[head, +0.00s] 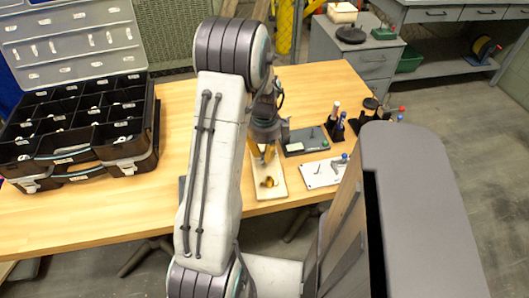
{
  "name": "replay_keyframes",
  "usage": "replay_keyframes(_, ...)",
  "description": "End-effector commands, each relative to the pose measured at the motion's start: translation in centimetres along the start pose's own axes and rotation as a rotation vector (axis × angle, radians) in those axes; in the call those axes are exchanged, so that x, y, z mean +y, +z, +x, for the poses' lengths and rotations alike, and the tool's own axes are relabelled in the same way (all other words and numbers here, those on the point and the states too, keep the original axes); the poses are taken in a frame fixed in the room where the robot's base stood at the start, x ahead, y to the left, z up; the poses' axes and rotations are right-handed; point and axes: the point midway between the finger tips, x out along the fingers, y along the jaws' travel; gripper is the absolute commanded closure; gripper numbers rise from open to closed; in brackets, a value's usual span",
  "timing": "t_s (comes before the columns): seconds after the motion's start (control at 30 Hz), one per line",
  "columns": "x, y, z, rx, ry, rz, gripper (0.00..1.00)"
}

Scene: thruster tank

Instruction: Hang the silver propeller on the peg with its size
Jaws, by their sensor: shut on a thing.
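My gripper (264,153) is over the far part of a narrow pale board (272,190), partly covered by my own arm. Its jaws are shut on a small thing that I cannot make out. A small brass-coloured piece, perhaps a propeller (268,182), is on the board just in front of my gripper. I cannot clearly pick out the silver propeller. The pegs and their size marks are too small to tell apart from here.
A white plate (316,178) with small blue and dark parts lies right of the board. Behind it are a dark grey device (304,142) and several upright tools (336,118). An open black organiser case (58,120) stands at the left. The wooden table (100,215) is clear at front left.

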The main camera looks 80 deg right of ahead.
Motion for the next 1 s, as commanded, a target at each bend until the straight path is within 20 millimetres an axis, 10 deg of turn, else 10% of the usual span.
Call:
replay_keyframes(0.97, 0.0, 0.0, 0.62, 0.0, 0.0, 0.0, 1.0)
replay_keyframes(1.0, 0.0, 0.0, 0.62, 0.0, 0.0, 0.0, 0.8)
